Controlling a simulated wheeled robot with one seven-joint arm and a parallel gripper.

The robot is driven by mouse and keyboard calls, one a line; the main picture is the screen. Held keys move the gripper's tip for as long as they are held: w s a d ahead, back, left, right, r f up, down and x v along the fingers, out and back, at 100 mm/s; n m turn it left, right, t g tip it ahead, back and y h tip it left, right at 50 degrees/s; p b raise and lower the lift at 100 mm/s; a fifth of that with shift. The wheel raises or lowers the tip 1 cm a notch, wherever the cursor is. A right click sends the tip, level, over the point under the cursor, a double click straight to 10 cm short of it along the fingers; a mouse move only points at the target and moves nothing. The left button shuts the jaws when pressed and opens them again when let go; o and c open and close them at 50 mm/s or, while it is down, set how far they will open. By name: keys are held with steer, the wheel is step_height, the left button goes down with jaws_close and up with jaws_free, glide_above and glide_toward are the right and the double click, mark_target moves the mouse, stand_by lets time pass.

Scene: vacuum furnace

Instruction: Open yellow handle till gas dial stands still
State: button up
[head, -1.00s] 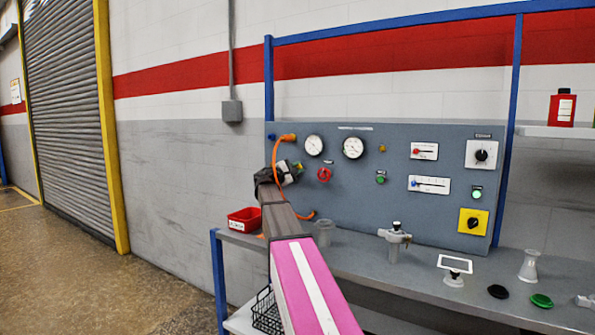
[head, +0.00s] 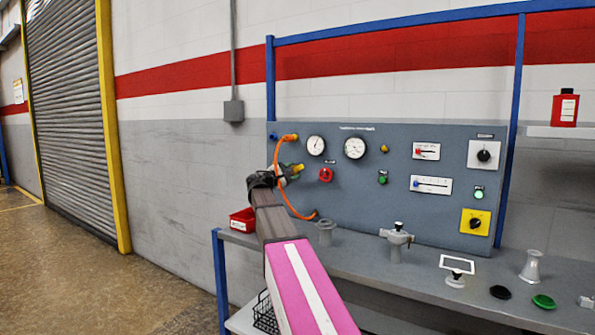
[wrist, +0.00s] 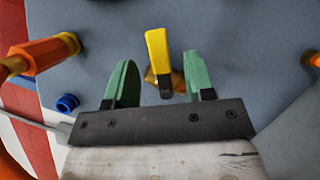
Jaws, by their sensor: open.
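The yellow handle (wrist: 157,48) stands upright on a brass fitting (wrist: 176,80) in the wrist view. My gripper (wrist: 160,78) is open, with one green finger on each side of the handle and a visible gap to both. In the head view my gripper (head: 288,173) is in front of the left part of the grey panel, with the yellow handle (head: 299,168) just at its tip. Two round white dials, the left one (head: 316,145) and the right one (head: 354,148), sit above and to the right. Their needles are too small to read, and I cannot tell which is the gas dial.
An orange hose (head: 278,150) curves down the panel close to my gripper. A red knob (head: 326,175) is just right of the handle. Below, the bench holds a red bin (head: 242,220), a metal fitting (head: 397,238) and other parts. Open floor lies left.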

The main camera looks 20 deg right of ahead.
steer(key=v, duration=0.7)
